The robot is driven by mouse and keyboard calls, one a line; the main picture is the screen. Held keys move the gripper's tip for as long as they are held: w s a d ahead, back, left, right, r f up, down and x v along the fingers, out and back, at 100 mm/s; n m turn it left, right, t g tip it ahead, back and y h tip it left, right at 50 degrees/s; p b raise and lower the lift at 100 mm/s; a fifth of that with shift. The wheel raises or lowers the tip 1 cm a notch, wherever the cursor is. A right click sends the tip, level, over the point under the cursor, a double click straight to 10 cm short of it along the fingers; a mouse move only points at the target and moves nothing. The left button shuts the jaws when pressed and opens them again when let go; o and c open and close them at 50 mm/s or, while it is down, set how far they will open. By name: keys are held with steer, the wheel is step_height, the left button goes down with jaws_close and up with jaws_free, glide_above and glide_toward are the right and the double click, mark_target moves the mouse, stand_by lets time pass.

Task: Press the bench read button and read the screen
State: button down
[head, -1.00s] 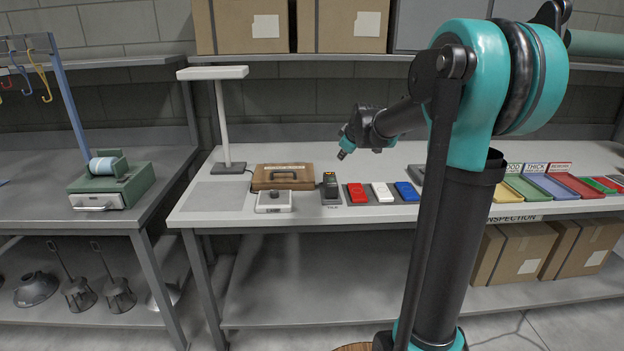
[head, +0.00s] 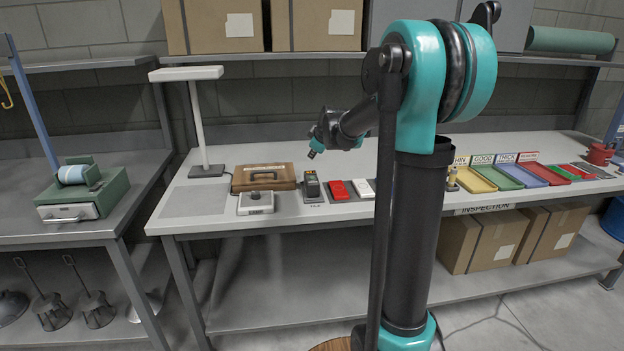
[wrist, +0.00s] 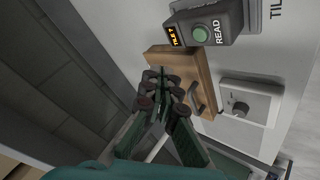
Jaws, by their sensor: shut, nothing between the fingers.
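The bench reader (head: 312,187) is a small dark device standing on the inspection bench (head: 370,209). In the wrist view it sits at the top, with a round green button (wrist: 201,34) marked READ. In the wrist view my gripper (wrist: 165,85) is shut and empty, below the button in the picture and over the wooden case.
A wooden case (head: 264,179) and a white box with a knob (head: 256,203) lie left of the reader. Red (head: 338,190) and white (head: 362,188) blocks lie to its right. A lamp (head: 205,130) stands at the back left. Coloured trays (head: 518,174) stand farther right.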

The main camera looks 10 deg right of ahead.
mark_target(313, 178)
steer(key=shift+f, duration=3)
steer(key=shift+f, duration=0.1)
steer(key=shift+f, duration=0.3)
steer(key=shift+f, duration=0.4)
steer(key=shift+r, duration=0.8)
steer(key=shift+r, duration=2.55)
